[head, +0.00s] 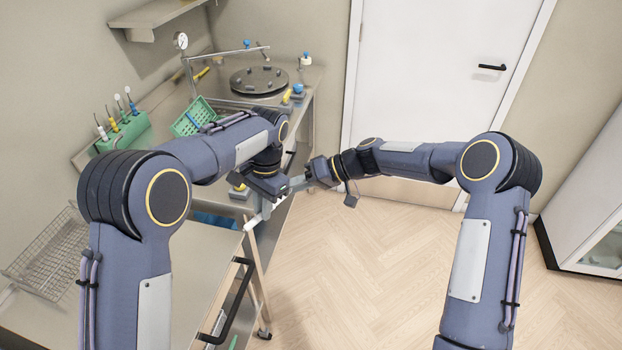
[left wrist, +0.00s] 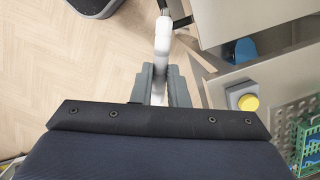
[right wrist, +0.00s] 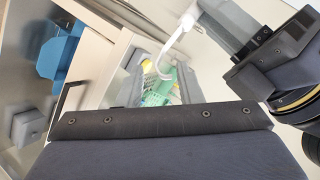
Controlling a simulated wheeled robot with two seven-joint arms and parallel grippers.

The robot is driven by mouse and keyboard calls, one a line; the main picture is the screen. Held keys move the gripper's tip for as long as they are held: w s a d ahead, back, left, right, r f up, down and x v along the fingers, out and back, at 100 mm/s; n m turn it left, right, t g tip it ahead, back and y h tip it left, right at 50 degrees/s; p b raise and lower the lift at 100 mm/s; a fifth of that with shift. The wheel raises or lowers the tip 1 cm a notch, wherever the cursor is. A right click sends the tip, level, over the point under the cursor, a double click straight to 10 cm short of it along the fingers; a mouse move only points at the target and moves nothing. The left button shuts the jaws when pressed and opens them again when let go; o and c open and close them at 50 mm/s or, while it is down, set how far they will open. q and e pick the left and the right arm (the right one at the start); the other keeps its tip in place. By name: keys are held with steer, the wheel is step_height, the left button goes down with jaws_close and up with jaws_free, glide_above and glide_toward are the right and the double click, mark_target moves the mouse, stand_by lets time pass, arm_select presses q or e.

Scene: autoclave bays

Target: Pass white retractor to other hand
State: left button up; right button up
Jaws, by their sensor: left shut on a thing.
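The white retractor (head: 264,212) is held by my left gripper (head: 287,188) and slants down to the left over the bench's front edge. In the left wrist view the retractor (left wrist: 162,42) runs straight out from between the closed fingers (left wrist: 161,84). In the right wrist view its white shaft and curved hook (right wrist: 176,42) show ahead of my right gripper (right wrist: 160,84), with my left gripper (right wrist: 262,52) at the right. My right gripper (head: 325,178) is close beside the left one in the head view. Its fingers look apart, with no retractor between them.
A green basket (head: 193,117) and a green rack of tools (head: 122,132) stand on the bench. A wire basket (head: 48,248) is at the left. A round autoclave lid (head: 259,80) is at the back. Open floor (head: 370,270) lies right of the bench.

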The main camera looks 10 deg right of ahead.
steer(key=shift+w+a+f, duration=0.1)
steer(key=shift+a+f, duration=0.15)
steer(key=shift+a, duration=0.25)
steer(key=c, duration=0.6)
arm_select(q)
steer(key=o, duration=0.8)
arm_select(e)
jaws_close()
arm_select(q)
steer(key=shift+o, duration=0.2)
steer(key=shift+r, duration=0.1)
